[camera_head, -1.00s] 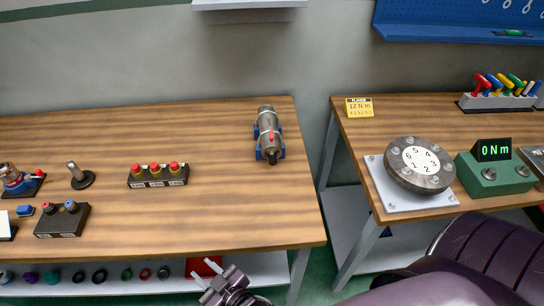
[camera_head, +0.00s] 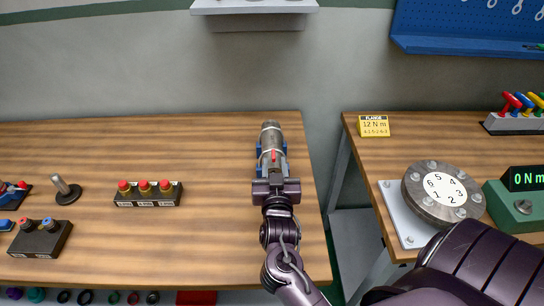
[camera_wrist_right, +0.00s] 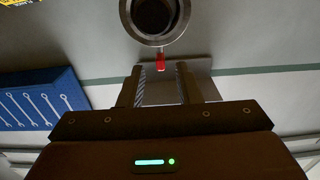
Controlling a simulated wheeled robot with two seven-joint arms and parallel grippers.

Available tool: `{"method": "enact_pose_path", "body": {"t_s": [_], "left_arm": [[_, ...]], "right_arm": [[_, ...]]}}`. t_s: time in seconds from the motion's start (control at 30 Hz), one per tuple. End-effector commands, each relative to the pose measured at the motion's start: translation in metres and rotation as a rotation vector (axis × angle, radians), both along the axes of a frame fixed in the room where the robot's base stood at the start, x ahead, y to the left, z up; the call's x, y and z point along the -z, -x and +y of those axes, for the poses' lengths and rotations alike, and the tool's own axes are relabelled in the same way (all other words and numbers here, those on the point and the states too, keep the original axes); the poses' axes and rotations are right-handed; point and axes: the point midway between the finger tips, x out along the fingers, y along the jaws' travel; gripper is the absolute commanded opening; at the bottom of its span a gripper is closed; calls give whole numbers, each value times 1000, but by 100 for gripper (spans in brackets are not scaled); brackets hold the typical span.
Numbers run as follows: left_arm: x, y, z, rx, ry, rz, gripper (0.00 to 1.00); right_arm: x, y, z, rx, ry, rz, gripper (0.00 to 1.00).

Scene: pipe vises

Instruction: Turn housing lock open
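A grey cylindrical metal housing (camera_head: 271,136) lies in a blue vise (camera_head: 258,147) near the right end of the left table. Its red lock lever (camera_head: 273,156) shows at the near end. My right gripper (camera_head: 274,178) is just in front of that end. In the right wrist view, the housing's round open end (camera_wrist_right: 155,14) is at the top, and the red lever (camera_wrist_right: 161,63) hangs below it. The gripper's two fingers (camera_wrist_right: 162,82) are apart, with the lever ahead of the gap between them. Contact cannot be told. My left gripper is not in view.
A box with red buttons (camera_head: 147,194), a metal post (camera_head: 65,190) and a button box (camera_head: 40,238) stand to the left. On the right table are a numbered flange (camera_head: 444,194) and a green torque display (camera_head: 515,205). A gap separates the tables.

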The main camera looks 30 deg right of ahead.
Motion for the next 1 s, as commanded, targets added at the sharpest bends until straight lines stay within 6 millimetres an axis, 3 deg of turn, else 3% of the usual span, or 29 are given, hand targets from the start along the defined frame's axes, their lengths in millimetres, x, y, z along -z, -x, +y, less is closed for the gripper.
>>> {"method": "enact_pose_path", "body": {"t_s": [0.3,0.63,0.87,1.0], "left_arm": [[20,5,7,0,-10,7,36],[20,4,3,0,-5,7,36],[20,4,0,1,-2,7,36],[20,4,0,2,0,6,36]], "right_arm": [[2,-36,-21,-3,1,0,31],[1,-39,-23,-3,1,2,31],[1,-39,-23,-3,1,2,1],[1,-38,-23,-3,1,2,0]]}}
